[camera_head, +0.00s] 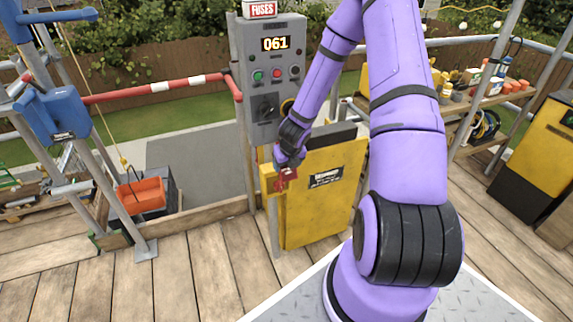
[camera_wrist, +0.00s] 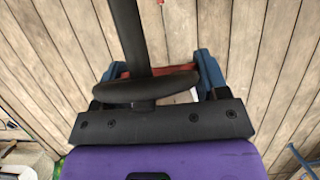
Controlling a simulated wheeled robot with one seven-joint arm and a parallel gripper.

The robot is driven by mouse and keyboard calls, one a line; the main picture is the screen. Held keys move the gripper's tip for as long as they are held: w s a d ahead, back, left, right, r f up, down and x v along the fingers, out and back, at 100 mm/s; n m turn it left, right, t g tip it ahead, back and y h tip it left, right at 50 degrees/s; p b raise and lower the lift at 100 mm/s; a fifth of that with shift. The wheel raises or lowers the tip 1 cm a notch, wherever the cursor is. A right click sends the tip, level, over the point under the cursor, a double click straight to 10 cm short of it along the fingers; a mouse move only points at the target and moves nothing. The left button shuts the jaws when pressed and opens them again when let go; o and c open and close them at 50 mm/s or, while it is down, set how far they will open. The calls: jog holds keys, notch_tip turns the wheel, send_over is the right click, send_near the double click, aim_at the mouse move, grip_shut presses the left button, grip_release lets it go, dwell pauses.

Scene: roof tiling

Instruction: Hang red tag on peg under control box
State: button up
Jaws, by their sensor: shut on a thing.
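The grey control box (camera_head: 272,90) stands on its post, with a lit display reading 061, buttons and a dark rotary switch. My gripper (camera_head: 283,180) is just below the box and slightly to its right, in front of the yellow cabinet. It is shut on the red tag (camera_head: 290,174), which looks small and partly covered by the fingers. In the wrist view, my gripper's blue fingers (camera_wrist: 163,75) stand either side of a red strip of the tag (camera_wrist: 119,70), mostly hidden behind a dark bar. I cannot make out the peg under the box.
A yellow cabinet (camera_head: 315,205) stands close behind and below my gripper. A red-and-white barrier bar (camera_head: 155,88) runs left of the box. An orange bin (camera_head: 141,196) sits at the left. The plank floor (camera_head: 190,275) in front is clear.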

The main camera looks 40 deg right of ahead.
jog(key=shift+w+d, duration=0.15)
jog(key=shift+w, duration=0.15)
jog(key=o, duration=1.1)
jog(key=shift+c, duration=0.2)
